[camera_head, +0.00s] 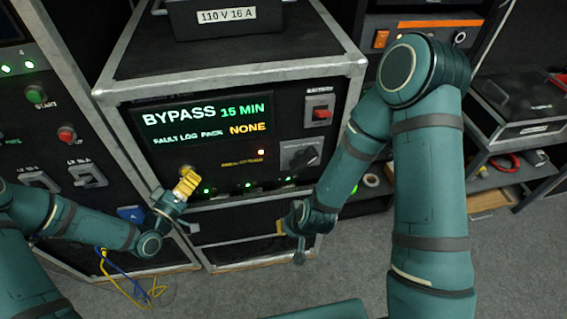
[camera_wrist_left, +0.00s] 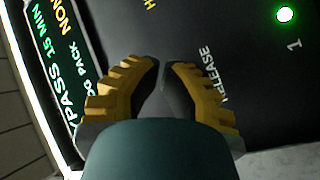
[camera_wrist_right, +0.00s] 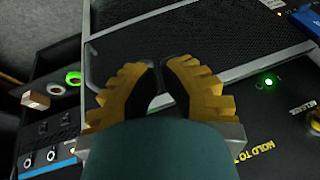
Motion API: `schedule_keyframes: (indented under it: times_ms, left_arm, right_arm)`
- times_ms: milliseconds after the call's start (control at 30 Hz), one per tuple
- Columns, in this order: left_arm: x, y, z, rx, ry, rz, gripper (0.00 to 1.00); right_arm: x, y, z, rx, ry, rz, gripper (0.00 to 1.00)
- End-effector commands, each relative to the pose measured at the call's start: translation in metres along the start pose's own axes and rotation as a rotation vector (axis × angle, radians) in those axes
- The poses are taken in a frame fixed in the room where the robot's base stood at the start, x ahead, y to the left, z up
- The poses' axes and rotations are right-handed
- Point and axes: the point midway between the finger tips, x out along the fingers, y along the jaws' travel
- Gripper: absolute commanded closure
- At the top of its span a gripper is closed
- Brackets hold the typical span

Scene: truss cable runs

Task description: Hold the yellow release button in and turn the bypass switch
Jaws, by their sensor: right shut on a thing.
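The bypass switch (camera_head: 300,155) is a grey rotary knob on the front of the black unit. My left gripper (camera_head: 184,172) points at the panel's lower left with its fingertips together. In the left wrist view its tips (camera_wrist_left: 161,66) are beside the word RELEASE. The yellow release button is hidden, and I cannot tell whether the tips touch it. My right gripper (camera_head: 280,228) is below the switch and apart from it, partly behind my own arm. In the right wrist view its fingers (camera_wrist_right: 163,68) are closed; what they hold cannot be made out.
The unit's display (camera_head: 207,122) reads BYPASS 15 MIN and FAULT LOG PACK NONE. A red-lever switch (camera_head: 319,112) is above the bypass switch. A side panel (camera_head: 50,120) with START and red buttons stands at the left. Yellow and blue cables (camera_head: 130,285) lie on the floor.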

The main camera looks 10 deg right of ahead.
Motion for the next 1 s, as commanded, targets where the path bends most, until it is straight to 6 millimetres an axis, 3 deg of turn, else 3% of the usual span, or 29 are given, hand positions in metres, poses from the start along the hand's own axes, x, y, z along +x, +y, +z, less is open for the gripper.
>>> schedule_keyframes:
  times_ms: [33, 200, 400, 533, 700, 1000]
  left_arm:
    - [0.000, 0.000, 0.000, 0.000, 0.000, 0.000, 1.00]
    - [0.000, 0.000, 0.000, 0.000, 0.001, 0.000, 1.00]
    - [0.000, 0.000, 0.000, 0.000, 0.001, 0.000, 1.00]
    - [0.000, 0.000, 0.000, 0.001, 0.001, 0.000, 1.00]
    - [0.000, 0.000, 0.000, 0.001, 0.001, 0.000, 1.00]
    - [0.000, 0.000, 0.000, 0.001, 0.001, 0.000, 1.00]
  right_arm:
    - [-0.002, -0.009, -0.018, -0.050, 0.063, 0.029, 1.00]
    - [-0.018, -0.031, -0.068, -0.205, 0.250, 0.181, 1.00]
    - [-0.054, -0.057, -0.108, -0.369, 0.403, 0.413, 1.00]
    - [-0.083, -0.073, -0.120, -0.457, 0.448, 0.577, 1.00]
    - [-0.116, -0.088, -0.122, -0.537, 0.445, 0.753, 1.00]
    - [-0.138, -0.096, -0.116, -0.583, 0.411, 0.870, 1.00]
